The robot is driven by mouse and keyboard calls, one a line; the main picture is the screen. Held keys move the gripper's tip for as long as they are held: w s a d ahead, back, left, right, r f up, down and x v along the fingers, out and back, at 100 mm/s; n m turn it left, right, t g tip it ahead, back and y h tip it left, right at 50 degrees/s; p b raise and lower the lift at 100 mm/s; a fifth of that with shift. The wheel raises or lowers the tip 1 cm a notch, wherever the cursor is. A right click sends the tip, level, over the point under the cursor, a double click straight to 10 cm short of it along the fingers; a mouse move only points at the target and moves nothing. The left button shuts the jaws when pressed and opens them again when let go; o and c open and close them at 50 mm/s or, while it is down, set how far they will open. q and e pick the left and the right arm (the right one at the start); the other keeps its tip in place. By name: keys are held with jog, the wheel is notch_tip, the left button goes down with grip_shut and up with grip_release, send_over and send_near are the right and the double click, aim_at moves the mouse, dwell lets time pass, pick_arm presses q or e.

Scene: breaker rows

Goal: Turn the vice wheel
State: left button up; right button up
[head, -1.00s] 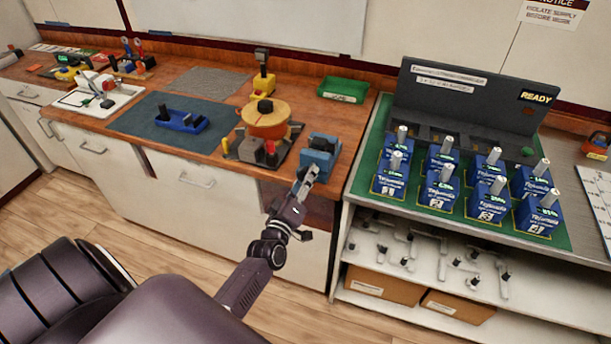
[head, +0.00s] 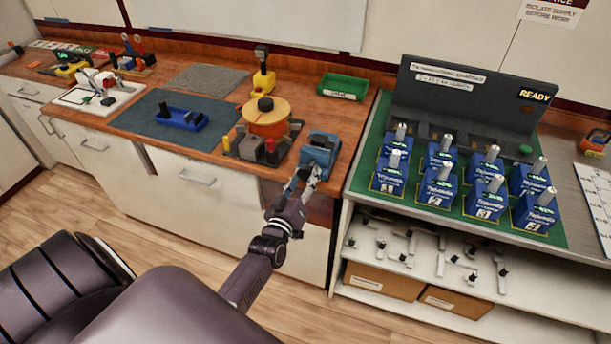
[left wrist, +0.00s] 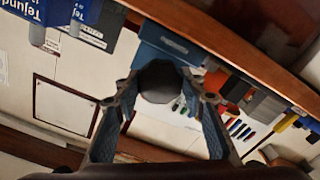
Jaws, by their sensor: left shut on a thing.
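The blue vice (head: 320,152) sits at the front right edge of the wooden bench in the head view. Its dark round wheel (left wrist: 162,80) faces the left wrist camera, with the blue vice body (left wrist: 165,45) behind it. My left gripper (head: 304,181) is at the vice's front, just over the bench edge. In the left wrist view its two fingers (left wrist: 162,102) stand on either side of the wheel and are shut on it. The gripper hides most of the wheel in the head view. My right gripper is not in view.
An orange spool (head: 265,120) stands on a grey base left of the vice. A green bin (head: 343,86) is behind it. To the right, several blue breakers (head: 438,190) stand on a green mat beside a dark panel. The bench edge is just below the vice.

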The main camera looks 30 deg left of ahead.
pick_arm(q)
jog(key=shift+f, duration=0.1)
jog(key=o, duration=1.2)
jog(key=v, duration=1.2)
jog(key=shift+s, duration=0.1)
